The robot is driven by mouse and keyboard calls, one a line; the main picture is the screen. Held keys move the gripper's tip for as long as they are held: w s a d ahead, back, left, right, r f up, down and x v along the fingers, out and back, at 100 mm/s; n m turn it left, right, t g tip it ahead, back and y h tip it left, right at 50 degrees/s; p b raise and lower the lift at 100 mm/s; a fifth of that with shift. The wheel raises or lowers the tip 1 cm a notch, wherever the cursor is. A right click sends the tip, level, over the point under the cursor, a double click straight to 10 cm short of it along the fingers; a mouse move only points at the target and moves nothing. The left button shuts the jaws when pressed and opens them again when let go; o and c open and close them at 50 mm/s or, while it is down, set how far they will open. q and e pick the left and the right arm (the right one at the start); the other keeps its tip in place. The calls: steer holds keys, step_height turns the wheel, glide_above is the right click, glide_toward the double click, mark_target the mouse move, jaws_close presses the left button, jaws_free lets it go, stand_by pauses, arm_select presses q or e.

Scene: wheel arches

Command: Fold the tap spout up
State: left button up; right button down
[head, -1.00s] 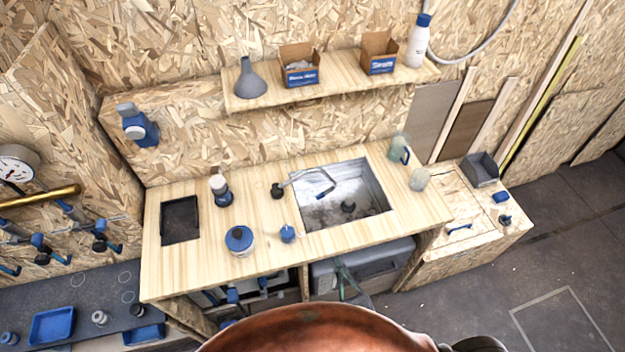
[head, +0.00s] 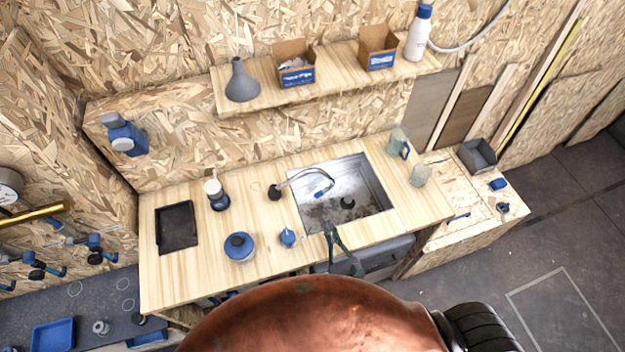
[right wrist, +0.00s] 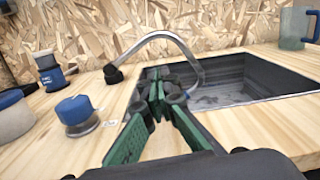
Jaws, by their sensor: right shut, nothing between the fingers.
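The tap has a dark base (head: 275,191) on the counter left of the sink and a thin metal spout (head: 308,173) that arches right, over the sink basin (head: 365,192). My right gripper (head: 331,226), with green fingers, is at the sink's front edge, apart from the spout. In the right wrist view the shut fingers (right wrist: 157,88) point toward the sink, and the curved spout (right wrist: 160,37) arches behind them. Part of its lower right end is close behind the fingertips, and contact cannot be told. My left gripper is not in view.
A blue-lidded jar (head: 239,247), a small blue-capped pot (head: 288,237) and a dark tray (head: 177,226) stand on the counter left of the sink. A shelf (head: 335,80) hangs above the back.

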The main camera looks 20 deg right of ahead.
arm_select(q)
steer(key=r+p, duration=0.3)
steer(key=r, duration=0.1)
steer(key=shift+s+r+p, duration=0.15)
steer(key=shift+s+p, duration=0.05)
steer(key=shift+p, duration=0.2)
arm_select(e)
steer(key=w+a, duration=0.1)
steer(key=w, duration=1.6)
steer(key=shift+w+r, duration=0.15)
steer(key=shift+r, duration=0.2)
